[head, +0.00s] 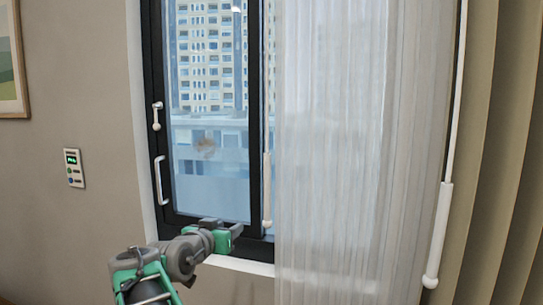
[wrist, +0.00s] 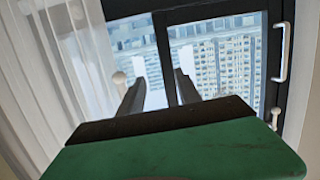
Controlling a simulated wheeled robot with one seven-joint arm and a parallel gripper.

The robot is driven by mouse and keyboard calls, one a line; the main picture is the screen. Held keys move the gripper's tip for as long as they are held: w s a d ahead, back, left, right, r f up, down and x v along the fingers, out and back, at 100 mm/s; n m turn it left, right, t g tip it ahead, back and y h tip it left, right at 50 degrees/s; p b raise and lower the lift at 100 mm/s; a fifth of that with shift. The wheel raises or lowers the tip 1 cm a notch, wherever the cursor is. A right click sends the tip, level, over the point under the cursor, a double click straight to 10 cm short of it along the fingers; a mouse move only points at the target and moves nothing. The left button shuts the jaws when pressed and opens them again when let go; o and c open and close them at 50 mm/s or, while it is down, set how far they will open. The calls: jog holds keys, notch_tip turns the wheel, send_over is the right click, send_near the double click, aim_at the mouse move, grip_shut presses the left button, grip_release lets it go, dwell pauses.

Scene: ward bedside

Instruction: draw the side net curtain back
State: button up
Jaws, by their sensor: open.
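The sheer net curtain (head: 330,150) hangs over the right part of the window in the head view. It fills the left side of the wrist view (wrist: 45,60). My gripper (head: 223,227) is low in front of the window, left of the wand's lower end. In the wrist view the two fingers (wrist: 158,77) are apart, with only the window visible between them. The gripper looks clear of the curtain; its depth from the wand is hard to tell.
The dark window frame (head: 158,130) has a white pull handle (head: 160,180) and a latch (head: 156,117) on its left side. A second white wand (head: 438,235) hangs at right by a heavy beige drape (head: 495,130). A wall panel (head: 74,168) is at left.

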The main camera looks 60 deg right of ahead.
aim_at(266, 188)
jog(key=s+d+r+m+g+h, duration=0.1)
jog(key=s+r, duration=0.1)
jog(key=r, duration=0.1)
jog(key=s+d+r+m+g+p, duration=0.1)
jog(key=s+d+r, duration=0.1)
jog(key=r, duration=0.1)
jog(key=s+d+r+m+g+h, duration=0.1)
jog(key=s+d+r, duration=0.1)
jog(key=s+r, duration=0.1)
jog(key=shift+d+r+g+h, duration=0.15)
jog(key=shift+r+g+h, duration=0.15)
jog(key=shift+g, duration=0.1)
jog(key=d+p, duration=0.1)
jog(key=d, duration=0.6)
jog(key=shift+p, duration=0.35)
jog(key=shift+d+f, duration=0.1)
jog(key=shift+c, duration=0.3)
grip_shut()
